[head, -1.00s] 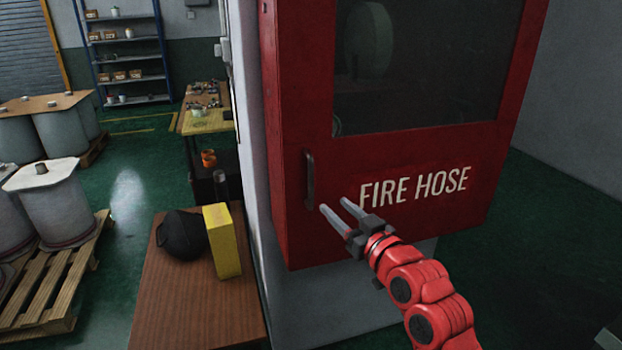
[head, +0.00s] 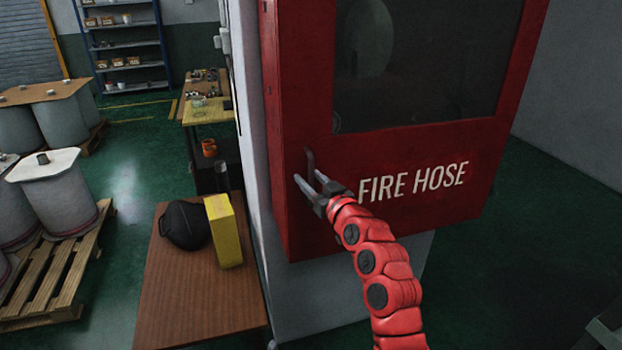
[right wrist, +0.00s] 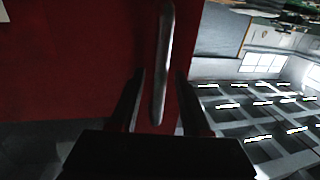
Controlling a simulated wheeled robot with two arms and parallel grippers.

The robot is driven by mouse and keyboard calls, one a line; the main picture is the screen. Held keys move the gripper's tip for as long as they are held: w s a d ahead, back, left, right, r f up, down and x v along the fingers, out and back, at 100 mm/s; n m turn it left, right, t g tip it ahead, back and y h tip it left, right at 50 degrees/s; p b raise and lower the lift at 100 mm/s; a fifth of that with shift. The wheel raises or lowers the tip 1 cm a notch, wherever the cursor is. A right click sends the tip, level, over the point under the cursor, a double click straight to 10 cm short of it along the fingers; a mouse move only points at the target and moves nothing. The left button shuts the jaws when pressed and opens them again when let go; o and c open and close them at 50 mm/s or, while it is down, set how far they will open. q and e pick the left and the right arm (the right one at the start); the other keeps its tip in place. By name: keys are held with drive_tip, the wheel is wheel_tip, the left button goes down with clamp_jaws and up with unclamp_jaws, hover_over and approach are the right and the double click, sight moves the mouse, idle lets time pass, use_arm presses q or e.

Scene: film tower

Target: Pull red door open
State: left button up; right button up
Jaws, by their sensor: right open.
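The red door (head: 420,150) of the fire hose cabinet has a dark window and white "FIRE HOSE" lettering, and looks closed. Its dark vertical handle (head: 310,160) is near the door's left edge, with its lower part hidden behind my right gripper (head: 308,181). In the right wrist view the metal handle (right wrist: 163,60) stands between the two fingers of my right gripper (right wrist: 157,88), with a gap on each side. That gripper is open. The red door (right wrist: 70,60) fills the left of that view. My left gripper is not in view.
A wooden table (head: 190,310) with a black rounded object (head: 184,225) and a yellow box (head: 224,230) stands left of the cabinet. Pallets with drums (head: 60,195) are further left. Green floor (head: 500,250) is open at right.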

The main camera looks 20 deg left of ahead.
clamp_jaws()
idle(1.4)
